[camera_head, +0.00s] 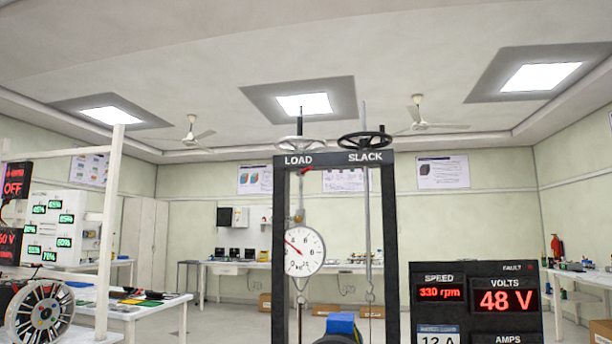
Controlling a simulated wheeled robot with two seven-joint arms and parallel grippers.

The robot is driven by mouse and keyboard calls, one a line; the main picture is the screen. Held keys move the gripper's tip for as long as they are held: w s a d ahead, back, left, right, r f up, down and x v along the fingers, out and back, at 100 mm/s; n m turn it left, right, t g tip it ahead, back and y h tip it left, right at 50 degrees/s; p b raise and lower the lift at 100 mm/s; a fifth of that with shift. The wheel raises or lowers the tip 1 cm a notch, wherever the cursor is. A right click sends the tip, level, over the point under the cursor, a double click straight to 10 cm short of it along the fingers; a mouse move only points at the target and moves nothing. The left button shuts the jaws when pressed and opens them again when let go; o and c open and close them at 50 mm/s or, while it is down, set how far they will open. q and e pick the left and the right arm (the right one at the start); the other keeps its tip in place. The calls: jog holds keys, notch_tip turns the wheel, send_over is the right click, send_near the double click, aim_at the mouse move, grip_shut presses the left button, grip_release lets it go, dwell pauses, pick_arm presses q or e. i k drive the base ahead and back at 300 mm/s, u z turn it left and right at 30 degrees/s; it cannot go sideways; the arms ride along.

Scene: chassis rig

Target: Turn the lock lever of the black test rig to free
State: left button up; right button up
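The black test rig (390,230) is an upright black frame at the middle of the head view. A round white dial (303,251) with a red needle hangs inside the frame on the left. A small red piece (306,170) sits just under the beam below LOAD; I cannot tell whether it is the lock lever, and no lever position can be read. Neither of my grippers is in view.
A black panel (476,312) with red readouts, 330 rpm and 48 V, stands right of the rig. A blue block (341,323) shows low inside the frame. A white table (150,308) and a spoked wheel (40,313) are at the left. Benches line the back wall.

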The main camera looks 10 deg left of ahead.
aim_at(306, 170)
jog(key=z, duration=0.2)
jog(key=k, duration=0.9)
jog(key=u, duration=1.75)
jog(key=i, duration=2)
jog(key=z, duration=0.9)
